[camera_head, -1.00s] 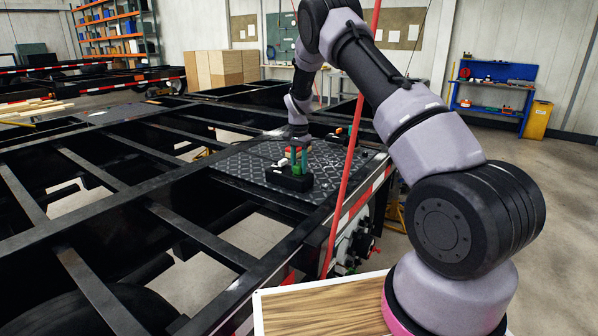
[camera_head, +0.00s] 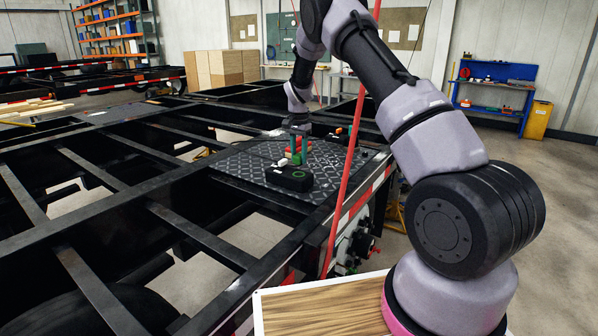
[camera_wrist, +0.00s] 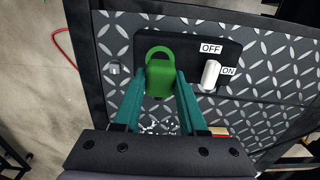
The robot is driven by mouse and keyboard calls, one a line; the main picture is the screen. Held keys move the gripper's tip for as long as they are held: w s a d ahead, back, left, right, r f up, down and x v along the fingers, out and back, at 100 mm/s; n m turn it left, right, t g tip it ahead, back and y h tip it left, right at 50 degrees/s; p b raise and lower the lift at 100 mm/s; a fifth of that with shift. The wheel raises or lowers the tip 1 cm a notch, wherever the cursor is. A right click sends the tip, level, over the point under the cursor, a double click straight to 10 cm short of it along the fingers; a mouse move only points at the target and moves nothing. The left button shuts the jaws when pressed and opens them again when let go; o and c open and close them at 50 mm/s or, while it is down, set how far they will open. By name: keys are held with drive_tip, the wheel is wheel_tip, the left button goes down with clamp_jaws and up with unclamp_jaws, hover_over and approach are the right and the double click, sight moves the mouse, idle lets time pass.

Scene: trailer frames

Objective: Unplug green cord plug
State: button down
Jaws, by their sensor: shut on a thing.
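The green plug (camera_wrist: 159,74) has a loop at its top. My gripper (camera_wrist: 160,82) is shut on it, with one teal finger on each side. In the head view the plug (camera_head: 297,157) is at my gripper (camera_head: 298,146), apart from and behind the black box (camera_head: 289,182). The wrist view shows the box (camera_wrist: 226,86) beyond the plug, with a white switch (camera_wrist: 211,75) between OFF and ON labels, nearer ON. The plug hides part of the box there.
The box stands on a dark diamond-plate panel (camera_head: 236,171) on the black trailer frame. Open gaps lie between the frame beams.

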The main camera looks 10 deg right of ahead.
drive_tip(key=shift+r, duration=0.85)
